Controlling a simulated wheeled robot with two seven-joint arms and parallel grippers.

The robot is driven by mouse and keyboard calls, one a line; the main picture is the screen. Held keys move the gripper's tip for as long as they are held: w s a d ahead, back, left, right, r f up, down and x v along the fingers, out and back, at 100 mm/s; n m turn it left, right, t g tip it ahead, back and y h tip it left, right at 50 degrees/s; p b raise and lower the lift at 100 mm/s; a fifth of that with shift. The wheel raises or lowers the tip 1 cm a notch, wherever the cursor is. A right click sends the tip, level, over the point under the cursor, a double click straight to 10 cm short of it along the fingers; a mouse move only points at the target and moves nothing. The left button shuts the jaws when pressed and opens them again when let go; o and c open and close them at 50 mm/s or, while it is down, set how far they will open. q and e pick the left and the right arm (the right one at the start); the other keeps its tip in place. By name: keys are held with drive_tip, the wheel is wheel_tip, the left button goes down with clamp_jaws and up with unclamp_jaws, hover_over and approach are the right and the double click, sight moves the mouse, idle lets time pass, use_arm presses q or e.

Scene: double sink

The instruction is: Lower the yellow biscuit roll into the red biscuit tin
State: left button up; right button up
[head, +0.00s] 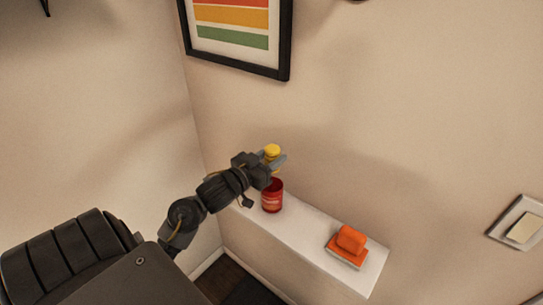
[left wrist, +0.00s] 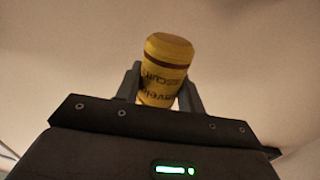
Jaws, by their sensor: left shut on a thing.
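The yellow biscuit roll (head: 272,151) is held in my left gripper (head: 276,163). It stands roughly upright above the red biscuit tin. In the left wrist view the roll (left wrist: 166,65) shows a dark band near its top and printed letters, tilted slightly, with a finger of the left gripper (left wrist: 160,95) on each side. The red biscuit tin (head: 272,197) stands on a white ledge, just below the gripper. The roll's lower part is partly hidden by the fingers in the head view, and I cannot tell whether its bottom has entered the tin. My right gripper is not in view.
The white ledge (head: 310,233) runs along the wall. An orange block (head: 351,239) sits on an orange and white base (head: 346,255) near its right end. The ledge between tin and block is clear. A framed striped picture (head: 232,25) hangs above; a switch (head: 522,228) is at right.

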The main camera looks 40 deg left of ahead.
use_arm(q)
drive_tip(key=shift+r, duration=0.15)
drive_tip(key=shift+f+b, duration=0.95)
drive_tip(key=shift+f, duration=0.95)
drive_tip(key=shift+f+b, duration=0.95)
drive_tip(key=shift+f, duration=1)
drive_tip(key=o, duration=1.1)
